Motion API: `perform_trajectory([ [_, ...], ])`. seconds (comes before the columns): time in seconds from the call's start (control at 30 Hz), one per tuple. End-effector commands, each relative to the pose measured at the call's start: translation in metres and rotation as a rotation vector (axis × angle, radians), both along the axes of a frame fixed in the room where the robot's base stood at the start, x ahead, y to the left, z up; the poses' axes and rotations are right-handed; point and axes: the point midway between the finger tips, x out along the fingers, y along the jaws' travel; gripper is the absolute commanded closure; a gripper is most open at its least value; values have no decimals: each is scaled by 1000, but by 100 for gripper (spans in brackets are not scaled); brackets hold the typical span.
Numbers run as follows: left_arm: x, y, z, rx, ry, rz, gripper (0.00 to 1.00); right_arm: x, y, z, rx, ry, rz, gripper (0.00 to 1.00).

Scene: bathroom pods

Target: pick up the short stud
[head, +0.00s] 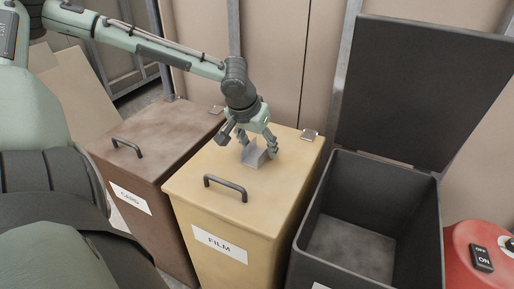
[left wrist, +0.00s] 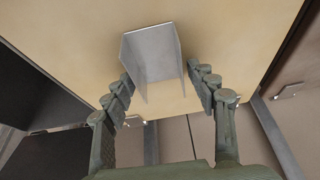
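The short stud (head: 253,156) is a small grey metal channel piece on the closed lid of the yellow bin marked FILM (head: 219,246). In the left wrist view the stud (left wrist: 152,52) shows its flat web and two side flanges. My left gripper (head: 247,146) reaches down over the stud from behind. In the left wrist view its fingers (left wrist: 158,76) stand open on either side of the stud, with a small gap showing at each side. My right gripper is not in view.
A closed brown bin (head: 155,160) stands left of the yellow one. An open dark bin (head: 432,215) stands to the right, its lid (head: 425,90) raised. A black handle (head: 226,187) rises from the yellow lid near the stud. A red machine (head: 462,262) is at far right.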

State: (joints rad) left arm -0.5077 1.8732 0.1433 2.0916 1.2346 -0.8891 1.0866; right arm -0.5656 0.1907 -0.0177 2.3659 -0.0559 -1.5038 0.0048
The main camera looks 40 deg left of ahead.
Motion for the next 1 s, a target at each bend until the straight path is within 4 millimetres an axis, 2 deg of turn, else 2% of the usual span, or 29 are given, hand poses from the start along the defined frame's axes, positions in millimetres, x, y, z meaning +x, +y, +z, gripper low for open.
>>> perform_trajectory([
  [0.03,0,0,0,0,0,0,53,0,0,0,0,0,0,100],
  [0.3,0,0,0,0,0,0,86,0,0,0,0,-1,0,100],
  [0.33,0,0,0,0,0,0,88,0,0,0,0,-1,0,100],
  [0.63,0,0,3,-1,-1,1,88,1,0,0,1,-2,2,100],
  [0.8,1,0,20,0,-5,1,88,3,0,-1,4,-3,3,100],
  [0.93,2,0,48,0,-9,1,88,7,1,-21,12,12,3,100],
  [1.0,-5,7,52,-2,-7,11,88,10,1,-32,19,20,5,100],
])
